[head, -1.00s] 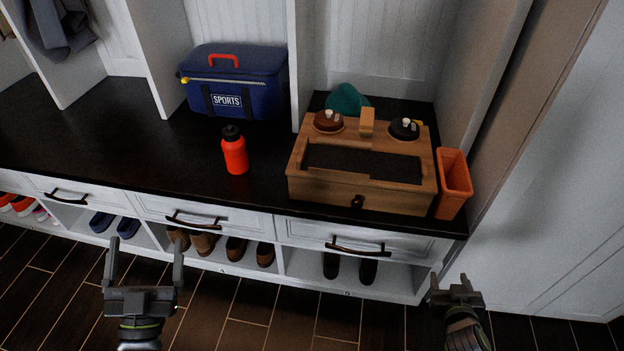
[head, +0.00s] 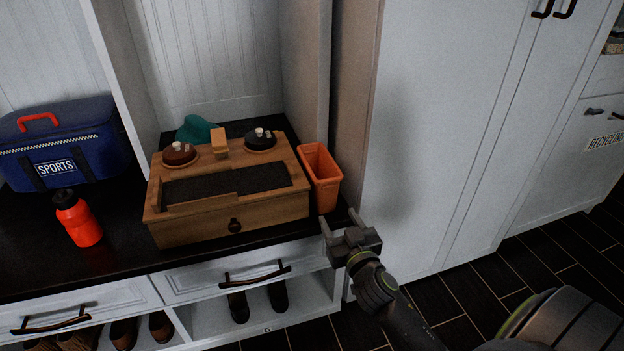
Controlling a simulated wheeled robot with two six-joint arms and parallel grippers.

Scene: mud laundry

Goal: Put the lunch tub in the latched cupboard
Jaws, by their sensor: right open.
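A tall white cupboard (head: 455,130) with two dark handles (head: 553,9) stands right of the bench, its doors shut. I cannot make out a latch on it. I see nothing that is clearly a lunch tub. My right gripper (head: 340,222) is open and empty, in front of the bench's right end, just below an orange open-topped container (head: 321,178) in the picture. I cannot tell whether it touches the bench edge. My left gripper is out of view.
A wooden box (head: 190,232) with knobs and a small drawer stands on the dark bench. A red bottle (head: 80,222) and a blue SPORTS bag (head: 100,150) are to its left. A teal object (head: 196,128) is behind it. A white unit labelled RECYCLING (head: 570,165) stands far right.

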